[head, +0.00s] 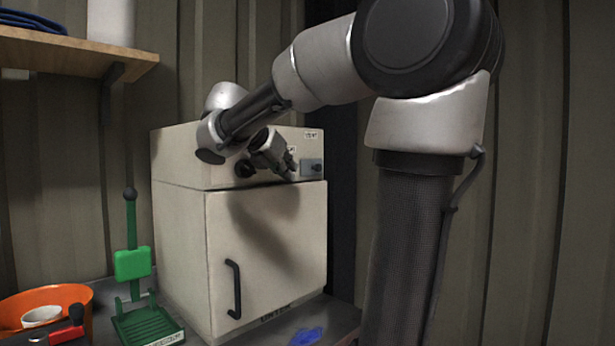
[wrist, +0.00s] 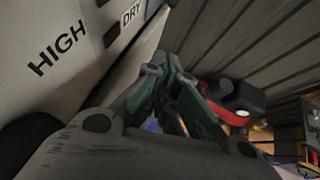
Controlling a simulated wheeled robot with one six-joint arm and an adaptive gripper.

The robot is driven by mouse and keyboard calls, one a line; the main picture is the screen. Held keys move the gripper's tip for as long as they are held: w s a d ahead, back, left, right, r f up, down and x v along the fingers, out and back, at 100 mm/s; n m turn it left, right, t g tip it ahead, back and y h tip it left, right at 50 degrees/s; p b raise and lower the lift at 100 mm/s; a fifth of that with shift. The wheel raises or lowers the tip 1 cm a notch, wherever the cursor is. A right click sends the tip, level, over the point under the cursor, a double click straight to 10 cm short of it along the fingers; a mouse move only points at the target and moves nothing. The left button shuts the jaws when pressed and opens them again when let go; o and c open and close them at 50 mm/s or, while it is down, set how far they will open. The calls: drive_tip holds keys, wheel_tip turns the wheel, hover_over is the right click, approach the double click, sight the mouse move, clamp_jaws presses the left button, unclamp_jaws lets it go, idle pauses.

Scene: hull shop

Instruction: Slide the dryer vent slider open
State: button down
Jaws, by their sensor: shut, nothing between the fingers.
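The dryer (head: 266,240) is a cream box with a control panel along its top front and a closed door with a black handle (head: 233,288). A small grey plate with a dark knob, apparently the vent slider (head: 311,167), sits at the right end of the panel under a small label. My gripper (head: 290,164) is shut and empty in front of the panel, just left of that plate; I cannot tell whether they touch. In the wrist view my gripper (wrist: 176,65) has its fingers together beside the panel (wrist: 60,40), lettered HIGH and DRY. The slider is not clear there.
A green press-like stand (head: 132,262) and an orange bowl (head: 45,302) with a white cup stand left of the dryer. A red-handled tool (head: 68,332) lies in front. A blue item (head: 308,336) lies before the door. A wooden shelf (head: 70,52) hangs at upper left.

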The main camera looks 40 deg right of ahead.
sight(311, 154)
drive_tip(key=w+d+f, duration=0.1)
drive_tip(key=d, duration=0.4)
drive_tip(key=w+d+f, duration=0.1)
drive_tip(key=w+d, duration=0.1)
drive_tip(key=d, duration=0.3)
drive_tip(key=shift+w+d+f, duration=0.25)
drive_tip(key=shift+d, duration=0.15)
drive_tip(key=shift+r, duration=3.1)
